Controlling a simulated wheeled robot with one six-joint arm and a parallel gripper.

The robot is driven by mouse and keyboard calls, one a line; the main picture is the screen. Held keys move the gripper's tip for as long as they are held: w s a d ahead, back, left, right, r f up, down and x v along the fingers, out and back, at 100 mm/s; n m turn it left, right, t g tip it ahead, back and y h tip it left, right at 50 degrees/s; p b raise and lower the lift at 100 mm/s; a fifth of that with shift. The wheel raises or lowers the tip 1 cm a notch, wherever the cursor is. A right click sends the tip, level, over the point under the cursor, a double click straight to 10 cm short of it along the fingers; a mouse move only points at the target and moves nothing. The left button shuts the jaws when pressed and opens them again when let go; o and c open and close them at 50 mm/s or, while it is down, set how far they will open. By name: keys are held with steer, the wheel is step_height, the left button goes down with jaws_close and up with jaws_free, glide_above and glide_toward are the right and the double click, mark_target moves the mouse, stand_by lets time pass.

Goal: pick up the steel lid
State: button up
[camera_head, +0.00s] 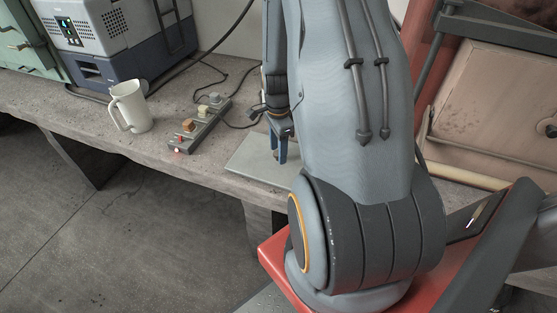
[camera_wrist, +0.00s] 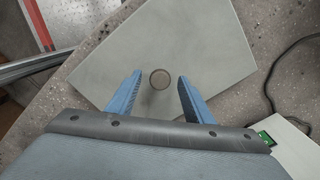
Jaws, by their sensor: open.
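The steel lid (camera_head: 248,161) is a flat grey square plate lying on the concrete bench, partly hidden by my arm in the head view. In the wrist view the lid (camera_wrist: 190,40) fills the middle, with a small round knob (camera_wrist: 159,79) on it. My gripper (camera_head: 279,152) points down over the lid. In the wrist view my gripper (camera_wrist: 158,84) is open, with one blue finger on each side of the knob. A gap shows between the knob and each finger. I cannot tell the exact height of the fingertips.
A white mug (camera_head: 131,107) stands on the bench (camera_head: 70,110) at the left. A power strip (camera_head: 201,124) with plugs and cables lies between mug and lid. A grey and blue machine (camera_head: 115,40) stands at the back left. The bench's front edge is close to the lid.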

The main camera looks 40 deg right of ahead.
steer(key=shift+f, duration=0.1)
jaws_close()
stand_by(0.4)
